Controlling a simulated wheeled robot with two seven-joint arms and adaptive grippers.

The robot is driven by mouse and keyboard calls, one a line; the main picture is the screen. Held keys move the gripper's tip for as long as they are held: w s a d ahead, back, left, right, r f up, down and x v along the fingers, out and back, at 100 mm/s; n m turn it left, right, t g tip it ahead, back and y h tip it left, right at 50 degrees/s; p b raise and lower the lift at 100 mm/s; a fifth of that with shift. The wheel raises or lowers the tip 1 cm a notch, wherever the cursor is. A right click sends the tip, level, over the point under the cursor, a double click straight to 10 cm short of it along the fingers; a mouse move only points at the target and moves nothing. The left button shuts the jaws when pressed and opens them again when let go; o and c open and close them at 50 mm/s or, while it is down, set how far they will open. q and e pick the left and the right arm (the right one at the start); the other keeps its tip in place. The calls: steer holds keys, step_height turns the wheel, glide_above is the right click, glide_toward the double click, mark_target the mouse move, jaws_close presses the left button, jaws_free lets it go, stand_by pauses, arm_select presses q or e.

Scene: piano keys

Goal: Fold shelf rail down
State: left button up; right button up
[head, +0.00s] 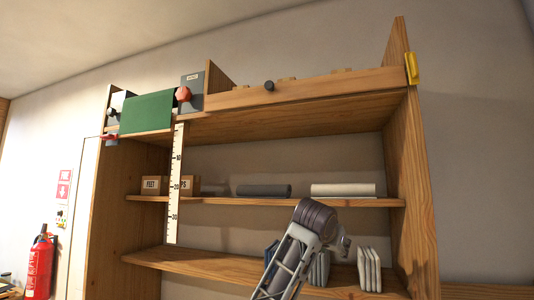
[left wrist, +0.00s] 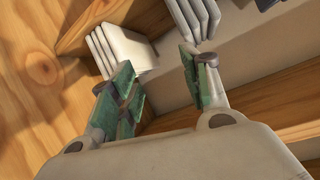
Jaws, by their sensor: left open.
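The shelf rail (head: 320,88) is a long wooden board along the top front of the wooden shelf unit. It stands raised on edge above the top board, with a dark round knob (head: 269,85) left of its middle. A yellow clip (head: 411,68) sits on the right upright near the rail's right end. An arm of mine rises in front of the lower shelves, well below the rail; its fingers cannot be made out in the head view. In the left wrist view my left gripper (left wrist: 158,92) is open and empty, its green-padded fingers apart. My right gripper is not in view.
The slabs also show beyond my fingers in the left wrist view (left wrist: 122,50).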

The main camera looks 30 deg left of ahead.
arm_select(q)
steer(key=s+a+r+n+t, duration=0.1)
steer(key=s+r, duration=0.3)
steer(key=r, duration=0.5)
steer(key=s+a+r+t+y, duration=0.15)
steer(key=s+r, duration=0.25)
steer(key=r, duration=0.5)
steer(key=s+a+r+n, duration=0.1)
steer(key=s+r, duration=0.2)
steer(key=r, duration=0.7)
steer(key=n+t+y, duration=0.2)
steer(key=t, duration=0.1)
glide_toward(268, 84)
steer(key=shift+g, duration=0.25)
steer(key=v, duration=0.5)
steer(key=shift+r, duration=0.25)
steer(key=p+x, duration=0.4)
steer(key=x, duration=0.9)
steer(key=shift+w, duration=0.4)
steer(key=shift+c, duration=0.3)
steer(key=c, duration=1)
